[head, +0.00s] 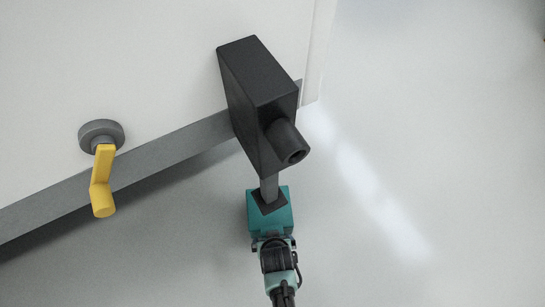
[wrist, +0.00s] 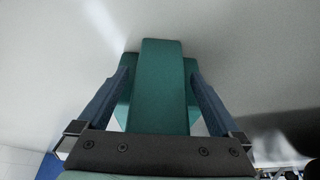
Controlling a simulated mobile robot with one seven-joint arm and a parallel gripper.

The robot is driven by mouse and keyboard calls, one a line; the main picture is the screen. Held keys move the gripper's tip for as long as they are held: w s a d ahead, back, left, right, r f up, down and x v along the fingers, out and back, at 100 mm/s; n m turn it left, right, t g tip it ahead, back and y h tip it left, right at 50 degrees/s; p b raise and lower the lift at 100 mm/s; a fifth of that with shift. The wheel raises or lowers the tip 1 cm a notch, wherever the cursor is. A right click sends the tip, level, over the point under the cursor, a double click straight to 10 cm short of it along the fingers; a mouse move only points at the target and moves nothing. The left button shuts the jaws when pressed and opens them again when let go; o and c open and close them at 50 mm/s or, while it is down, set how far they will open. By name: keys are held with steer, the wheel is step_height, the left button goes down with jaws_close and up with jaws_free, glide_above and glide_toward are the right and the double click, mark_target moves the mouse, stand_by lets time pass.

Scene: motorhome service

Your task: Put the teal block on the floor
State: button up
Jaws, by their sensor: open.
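The teal block (head: 283,219) is below the black box (head: 262,85) at the vehicle's corner. A grey post comes down from the box to a dark square foot plate (head: 268,203), which overlaps the block's top in the head view. Whether plate and block touch, and whether the block rests on the floor, I cannot tell. In the wrist view the block (wrist: 160,85) shows a narrow raised part before a wider body. My gripper (head: 272,241) is at the block's near side, its open blue fingers (wrist: 158,82) on either side of it. Finger contact is unclear.
A yellow crank handle (head: 102,182) on a round grey mount sticks out from the white vehicle wall (head: 90,55) at left. A grey skirt (head: 170,145) runs along its lower edge. A black cylinder (head: 286,142) juts from the box. The pale floor (head: 430,150) at right is clear.

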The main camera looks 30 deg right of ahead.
steer(key=p+v, duration=0.7)
steer(key=v, duration=0.4)
steer(key=shift+r+p, duration=0.25)
steer(key=shift+p, duration=0.15)
steer(key=shift+s, duration=0.1)
